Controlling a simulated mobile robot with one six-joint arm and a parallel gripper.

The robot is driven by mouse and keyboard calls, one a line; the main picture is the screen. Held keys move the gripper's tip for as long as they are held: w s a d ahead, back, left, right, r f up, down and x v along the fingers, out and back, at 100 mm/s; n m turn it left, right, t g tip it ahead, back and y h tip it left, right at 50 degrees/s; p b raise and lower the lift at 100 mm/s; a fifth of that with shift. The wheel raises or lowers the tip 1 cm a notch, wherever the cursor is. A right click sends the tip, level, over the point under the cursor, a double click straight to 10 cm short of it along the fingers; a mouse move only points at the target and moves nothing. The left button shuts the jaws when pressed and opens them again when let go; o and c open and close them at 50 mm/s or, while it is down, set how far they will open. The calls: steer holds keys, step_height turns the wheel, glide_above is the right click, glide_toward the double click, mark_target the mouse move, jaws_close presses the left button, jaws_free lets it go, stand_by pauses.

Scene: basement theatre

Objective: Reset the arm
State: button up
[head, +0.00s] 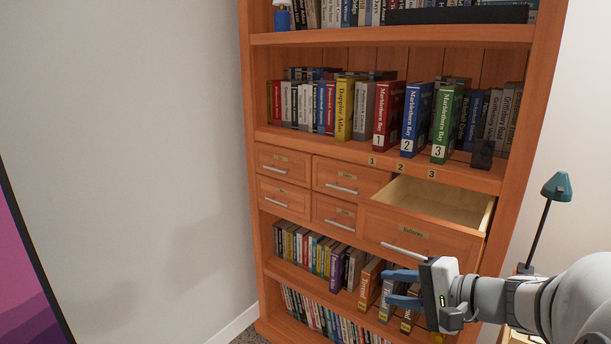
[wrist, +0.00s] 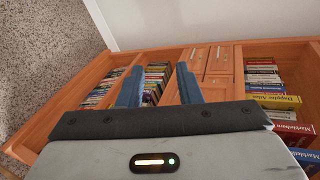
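My gripper (head: 403,289) is at the lower right in the head view, in front of the bookcase and below the open drawer (head: 425,236). Its two blue fingers are spread apart with nothing between them. In the wrist view the two fingers of my gripper (wrist: 158,84) stand apart, pointing toward the lower shelves. My arm (head: 520,297) reaches in from the right edge of the head view.
The wooden bookcase (head: 530,140) holds rows of books. The upper right drawer is pulled out and looks empty inside; several other drawers (head: 341,181) are shut. Volumes 1, 2 and 3 stand on the shelf above. A teal lamp (head: 557,187) stands at right.

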steer(key=s+a+r+n+g+h+p, duration=0.2)
steer(key=s+a+n+g+h+p, duration=0.1)
steer(key=s+a+n+g+p, duration=0.4)
steer(key=s+d+r+n+h+p, duration=0.3)
steer(key=s+d+r+h+p, duration=0.1)
steer(key=r+h+p, duration=0.1)
steer(key=shift+s+n+h+p, duration=0.35)
steer(key=shift+h+p, duration=0.25)
steer(key=shift+h, duration=0.3)
